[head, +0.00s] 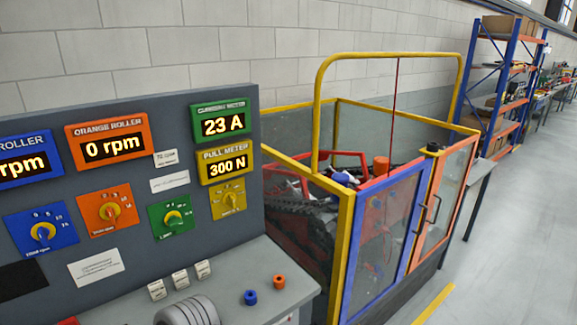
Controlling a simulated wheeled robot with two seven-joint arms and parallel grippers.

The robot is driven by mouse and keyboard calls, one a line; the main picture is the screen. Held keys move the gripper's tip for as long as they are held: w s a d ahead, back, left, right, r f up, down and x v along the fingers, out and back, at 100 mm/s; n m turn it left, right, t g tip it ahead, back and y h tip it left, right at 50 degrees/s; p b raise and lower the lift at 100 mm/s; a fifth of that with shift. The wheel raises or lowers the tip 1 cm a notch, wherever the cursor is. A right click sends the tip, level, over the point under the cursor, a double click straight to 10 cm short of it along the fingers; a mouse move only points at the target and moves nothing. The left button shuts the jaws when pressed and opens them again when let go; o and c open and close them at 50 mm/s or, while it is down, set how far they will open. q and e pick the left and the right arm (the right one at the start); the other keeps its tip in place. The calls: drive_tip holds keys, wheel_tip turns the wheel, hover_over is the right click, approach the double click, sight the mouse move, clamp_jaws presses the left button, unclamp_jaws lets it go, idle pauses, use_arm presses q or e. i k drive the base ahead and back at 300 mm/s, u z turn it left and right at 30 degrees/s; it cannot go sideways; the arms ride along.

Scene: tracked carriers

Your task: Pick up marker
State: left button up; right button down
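I cannot make out a marker for certain in the head view. Neither of my grippers shows.
A grey ribbed rounded thing (188,312) is cut off at the bottom edge. A grey panel (150,185) with displays and knobs stands behind the bench. A yellow-framed glazed enclosure (347,255) holding tracked machinery stands right. Open floor (500,270) lies further right.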

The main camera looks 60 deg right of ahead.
sight(203, 269)
drive_tip(key=z, duration=1.8)
